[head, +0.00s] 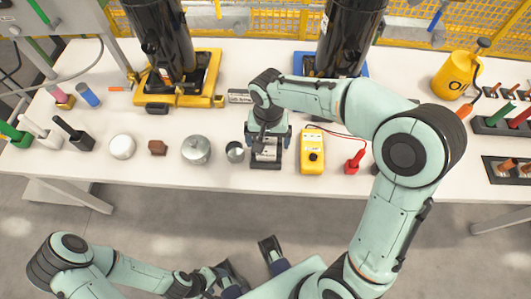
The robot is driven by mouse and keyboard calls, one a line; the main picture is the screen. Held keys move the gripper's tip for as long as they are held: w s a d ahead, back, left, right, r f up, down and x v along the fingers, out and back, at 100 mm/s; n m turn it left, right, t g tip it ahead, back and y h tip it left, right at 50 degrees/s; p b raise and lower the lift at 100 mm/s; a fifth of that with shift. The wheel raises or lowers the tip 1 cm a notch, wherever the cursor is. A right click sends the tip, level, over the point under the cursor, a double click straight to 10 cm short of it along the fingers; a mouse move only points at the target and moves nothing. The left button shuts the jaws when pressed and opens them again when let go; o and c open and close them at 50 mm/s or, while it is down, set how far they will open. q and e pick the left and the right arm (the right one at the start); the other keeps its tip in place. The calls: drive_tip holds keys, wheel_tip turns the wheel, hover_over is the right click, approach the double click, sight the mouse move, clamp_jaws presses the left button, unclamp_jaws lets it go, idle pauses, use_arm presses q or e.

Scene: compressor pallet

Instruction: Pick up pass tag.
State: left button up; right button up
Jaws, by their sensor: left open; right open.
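My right gripper (267,138) points down over a small dark block or holder (266,164) on the white table. Its two fingers are apart. A pale, printed tag-like piece (266,153) shows between and just below the fingers; it may be the pass tag, but the print is too small to read. I cannot tell whether the fingers touch it, and the gripper hides its upper part. My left gripper (251,262) is open and empty, low in the head view, in front of the table and away from it.
Black cylinders on yellow (205,85) and blue bases stand behind. The table front (220,180) is clear.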

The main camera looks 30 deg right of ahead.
sight(266, 147)
drive_tip(key=shift+w+a+f+b, duration=0.15)
drive_tip(key=shift+f+b, duration=0.1)
drive_tip(key=shift+f, duration=1.55)
drive_tip(key=shift+w+d+f+b, duration=0.1)
drive_tip(key=shift+f+b, duration=0.1)
drive_tip(key=shift+f, duration=1.55)
drive_tip(key=c, duration=1.1)
